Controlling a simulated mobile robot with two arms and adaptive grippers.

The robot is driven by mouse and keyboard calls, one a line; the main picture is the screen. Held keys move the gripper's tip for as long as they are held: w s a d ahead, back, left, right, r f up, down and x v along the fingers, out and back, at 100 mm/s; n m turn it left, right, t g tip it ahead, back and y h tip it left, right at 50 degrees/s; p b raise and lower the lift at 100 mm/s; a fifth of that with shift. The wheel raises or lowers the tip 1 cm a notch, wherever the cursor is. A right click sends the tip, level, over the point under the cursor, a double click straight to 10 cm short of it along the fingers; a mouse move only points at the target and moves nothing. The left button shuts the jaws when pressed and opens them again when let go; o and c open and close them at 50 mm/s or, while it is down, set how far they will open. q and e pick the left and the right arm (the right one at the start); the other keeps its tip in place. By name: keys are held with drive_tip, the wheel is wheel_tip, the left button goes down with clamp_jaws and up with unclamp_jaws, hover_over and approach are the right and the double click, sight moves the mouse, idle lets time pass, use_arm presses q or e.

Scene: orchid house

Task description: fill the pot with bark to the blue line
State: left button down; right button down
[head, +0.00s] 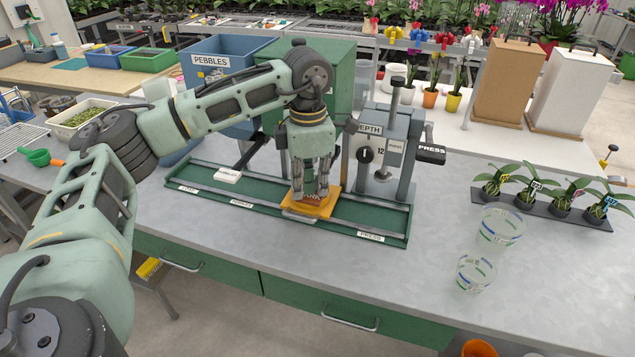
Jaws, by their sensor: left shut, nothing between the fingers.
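Two clear pots with blue and green marks stand on the grey bench at the right, one behind (501,228) and one nearer the front edge (475,272). My left gripper (310,194) points down, shut, over a yellow-orange plate (326,208) in the green track (375,218). A small reddish-brown patch shows at its fingertips; I cannot tell what it is. No bark can be made out for sure. My right gripper is not in view.
A grey press with a depth dial (368,155) stands behind the track. A blue pebbles bin (212,62) and a green box (345,75) stand behind my arm. Potted orchids sit on a dark tray (545,207) at right. Bare bench lies between track and pots.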

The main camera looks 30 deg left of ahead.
use_arm(q)
drive_tip(key=shift+f+b, duration=0.35)
drive_tip(key=shift+f, duration=0.45)
